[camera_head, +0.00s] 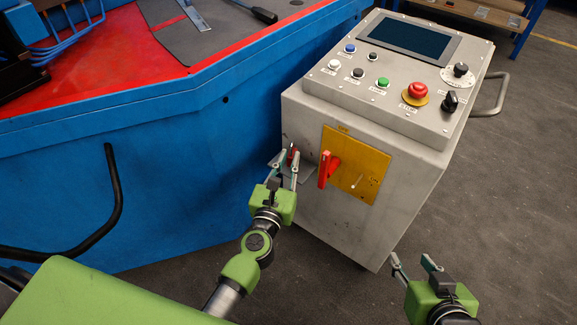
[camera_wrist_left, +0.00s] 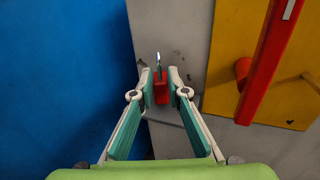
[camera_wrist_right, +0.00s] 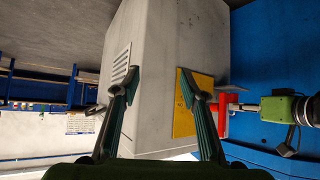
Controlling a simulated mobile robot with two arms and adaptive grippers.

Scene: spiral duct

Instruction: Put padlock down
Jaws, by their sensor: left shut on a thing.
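A red padlock (camera_wrist_left: 161,87) with a metal shackle is between the fingertips of my left gripper (camera_wrist_left: 160,88), which is shut on it. In the head view the padlock (camera_head: 292,153) shows small between the fingers of my left gripper (camera_head: 286,158), close to the cabinet's left edge. A small grey shelf (camera_head: 296,171) juts from the cabinet behind and below these fingers. I cannot tell whether the padlock touches it. My right gripper (camera_head: 414,263) is open and empty, right of the cabinet's front. Its spread fingers also show in the right wrist view (camera_wrist_right: 166,85).
The grey control cabinet (camera_head: 350,225) carries a yellow plate (camera_head: 350,150) with a red switch handle (camera_head: 326,170), just right of my left gripper. A blue machine (camera_head: 180,180) stands on the left. Grey floor (camera_head: 520,200) is free at the right.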

